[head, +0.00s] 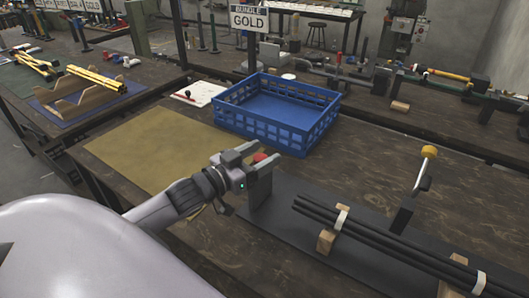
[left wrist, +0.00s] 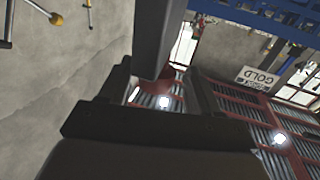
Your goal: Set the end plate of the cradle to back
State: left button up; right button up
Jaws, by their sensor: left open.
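The cradle is a long dark base (head: 355,250) on the bench, with several black rods (head: 385,238) lying on wooden blocks. A grey upright end plate (head: 260,194) stands at its left end. A red knob (head: 260,157) shows between the fingers of my left gripper (head: 262,154), just above that plate. The gripper is open. In the left wrist view a dark bar (left wrist: 160,38) runs down between the open fingers (left wrist: 158,88); I cannot tell whether they touch it. My right gripper is not in view.
A lever with a yellow knob (head: 429,151) rises behind the rods. A blue crate (head: 262,132) stands behind the cradle, below a GOLD sign (head: 250,19). A tan mat (head: 150,150) lies left of the crate.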

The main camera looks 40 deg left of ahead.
pick_arm(q)
jog(key=shift+v, duration=2.7)
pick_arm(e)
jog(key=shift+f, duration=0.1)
pick_arm(q)
jog(key=shift+s, duration=0.1)
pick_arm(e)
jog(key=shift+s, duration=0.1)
